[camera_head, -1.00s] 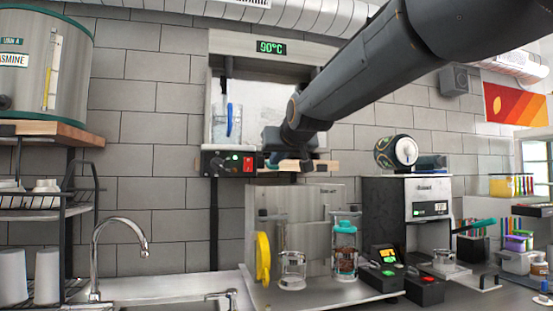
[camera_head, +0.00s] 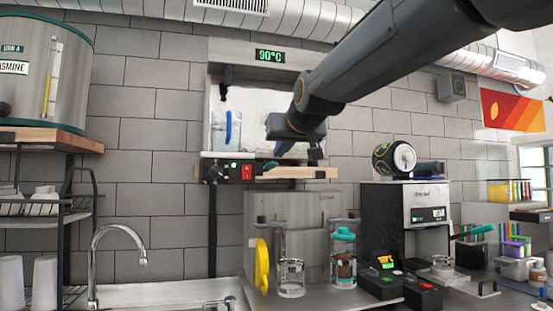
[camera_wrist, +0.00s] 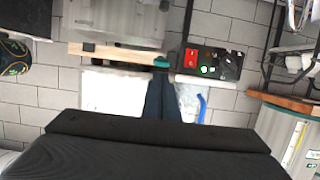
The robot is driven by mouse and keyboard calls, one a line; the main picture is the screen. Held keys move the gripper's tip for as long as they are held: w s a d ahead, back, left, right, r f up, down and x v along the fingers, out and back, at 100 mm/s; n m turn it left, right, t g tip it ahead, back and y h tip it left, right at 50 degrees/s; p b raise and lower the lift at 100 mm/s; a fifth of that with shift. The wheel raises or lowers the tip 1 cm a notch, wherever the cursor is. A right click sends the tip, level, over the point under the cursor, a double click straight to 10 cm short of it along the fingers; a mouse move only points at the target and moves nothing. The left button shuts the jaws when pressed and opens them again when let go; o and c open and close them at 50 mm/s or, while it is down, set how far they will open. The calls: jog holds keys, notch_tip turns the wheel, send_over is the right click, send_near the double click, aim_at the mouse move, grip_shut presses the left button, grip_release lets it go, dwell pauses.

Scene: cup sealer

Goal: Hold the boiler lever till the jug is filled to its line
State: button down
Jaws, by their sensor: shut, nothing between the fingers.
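The boiler (camera_head: 222,58) hangs on the tiled wall, with a green 90°C display. A clear jug with a blue handle (camera_head: 228,128) stands in its open bay below a dark spout; the jug also shows in the wrist view (camera_wrist: 201,106). Its line and water level are too small to tell. A small teal-green part, perhaps the lever's end (camera_head: 271,165), shows right of the red switch; it also shows in the wrist view (camera_wrist: 161,62). My gripper (camera_head: 287,148) is shut and empty, right of the jug. In the wrist view its fingers (camera_wrist: 162,80) point at the teal-green part; contact is unclear.
The control panel (camera_head: 228,172) and a wooden ledge (camera_head: 300,173) lie below the bay. On the counter stand a clear jug (camera_head: 291,278), a teal-lidded jar (camera_head: 343,262) and a dark machine (camera_head: 385,215). A sink tap (camera_head: 118,230) is at lower left.

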jog(key=s, duration=0.1)
jog(key=s+d+b, duration=0.1)
jog(key=s, duration=0.3)
jog(key=shift+s+d, duration=0.25)
jog(key=shift+r, duration=0.15)
dwell(0.9)
